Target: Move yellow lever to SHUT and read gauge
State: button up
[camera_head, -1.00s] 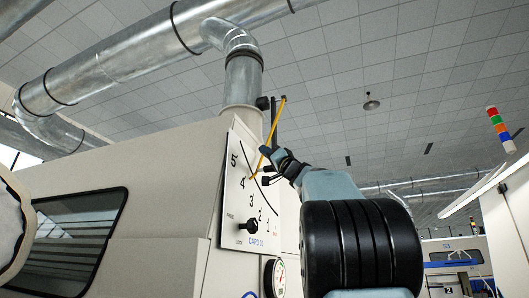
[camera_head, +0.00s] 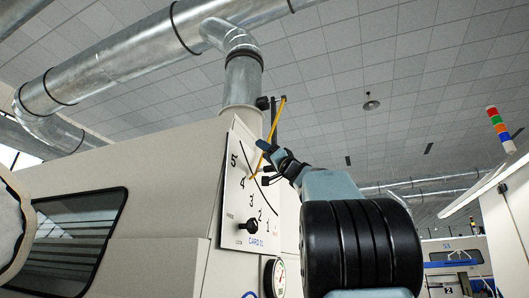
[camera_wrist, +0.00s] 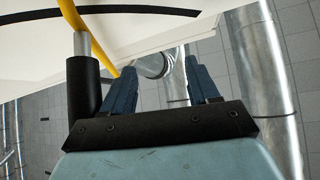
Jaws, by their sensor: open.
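The thin yellow lever (camera_head: 280,117) slants from upper right to lower left across the edge of the white scale panel (camera_head: 232,205). Its lower end is near the 4. In the wrist view, the yellow lever (camera_wrist: 84,38) runs at upper left, with a black grip (camera_wrist: 83,88) on a metal stem beside it. My gripper (camera_head: 267,149) is open beside the lever. In the wrist view, my gripper's fingers (camera_wrist: 160,70) are apart, with the black grip outside them on the left. The round gauge (camera_head: 277,278) is low on the machine; its reading is too small to tell. No SHUT label is legible.
A black knob (camera_head: 248,226) marked FREE and LOCK sits on the panel. The beige machine body (camera_head: 160,185) fills the left. A metal duct (camera_head: 243,80) rises behind the panel. Free air lies to the upper right.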

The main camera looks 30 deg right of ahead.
jog(key=v, duration=1.4)
